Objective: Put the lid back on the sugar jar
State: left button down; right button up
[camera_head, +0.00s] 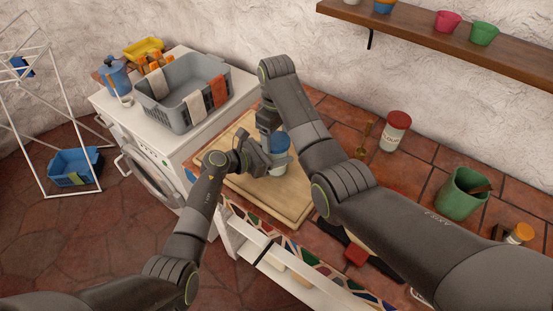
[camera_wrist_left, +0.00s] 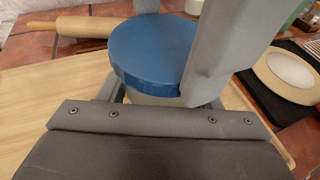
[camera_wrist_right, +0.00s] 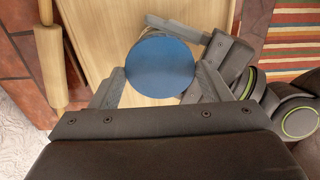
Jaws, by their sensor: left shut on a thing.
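The sugar jar (camera_head: 279,165) stands on the wooden board with the round blue lid (camera_head: 279,143) at its top. In the left wrist view the lid (camera_wrist_left: 150,50) looks level over the pale jar body (camera_wrist_left: 150,99); the seam is hard to see. My left gripper (camera_head: 262,158) is shut on the jar from the left, below the lid. My right gripper (camera_head: 270,122) points down from above. One right finger hides part of the lid in the left wrist view.
The wooden board (camera_head: 285,205) lies on the tiled counter, with a rolling pin (camera_wrist_right: 50,65) along one edge. A red-lidded jar (camera_head: 395,131) and a green pot (camera_head: 462,195) stand to the right. A grey laundry basket (camera_head: 185,95) sits on the washing machine. An open drawer (camera_head: 262,246) juts out below.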

jog(key=c, duration=0.4)
jog(key=m, duration=0.4)
jog(key=shift+m, duration=0.3)
jog(key=shift+c, duration=0.3)
jog(key=m, duration=0.3)
jog(key=o, duration=1.1)
jog(key=shift+r, duration=2.25)
jog(key=shift+c, duration=0.4)
